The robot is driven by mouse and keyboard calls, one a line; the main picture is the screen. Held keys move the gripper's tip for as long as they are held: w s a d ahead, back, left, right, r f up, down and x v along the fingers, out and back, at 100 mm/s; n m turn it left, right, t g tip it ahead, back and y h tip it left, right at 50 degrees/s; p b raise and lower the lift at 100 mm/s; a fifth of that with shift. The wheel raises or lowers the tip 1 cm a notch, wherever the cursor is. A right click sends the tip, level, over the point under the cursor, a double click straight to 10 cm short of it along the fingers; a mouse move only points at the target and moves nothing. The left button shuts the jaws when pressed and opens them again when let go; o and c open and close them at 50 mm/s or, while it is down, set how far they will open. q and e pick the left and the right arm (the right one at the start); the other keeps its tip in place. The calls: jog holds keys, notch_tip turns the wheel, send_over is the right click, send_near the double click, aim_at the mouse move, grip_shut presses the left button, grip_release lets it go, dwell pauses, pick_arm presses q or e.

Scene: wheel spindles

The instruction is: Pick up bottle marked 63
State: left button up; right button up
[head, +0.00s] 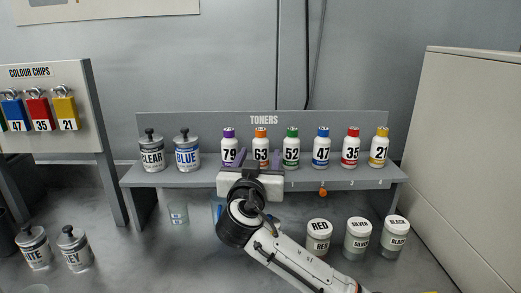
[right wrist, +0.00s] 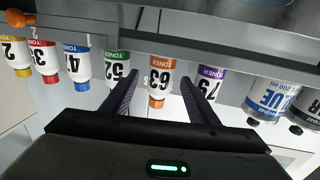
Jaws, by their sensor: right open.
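The bottle marked 63 (head: 261,150) is white with an orange cap and orange base band. It stands on the toner shelf (head: 130,178) between bottle 79 (head: 229,148) and bottle 52 (head: 291,152). My right gripper (head: 257,157) is open in front of it, and its body hides the shelf edge there. In the upside-down right wrist view, bottle 63 (right wrist: 160,82) shows between the two dark fingers, with a gap on each side. I cannot tell how far the fingertips reach around it. My left gripper is not in view.
Bottles 47 (head: 321,149), 35 (head: 350,149) and 21 (head: 379,148) stand to the right. An orange knob (head: 322,193) hangs at the shelf front. RED (head: 319,240), SILVER and BLACK jars stand below.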

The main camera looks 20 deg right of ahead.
aim_at(260, 152)
jog(key=shift+x, duration=1.95)
jog(key=shift+r, duration=0.25)
jog(key=c, duration=1.2)
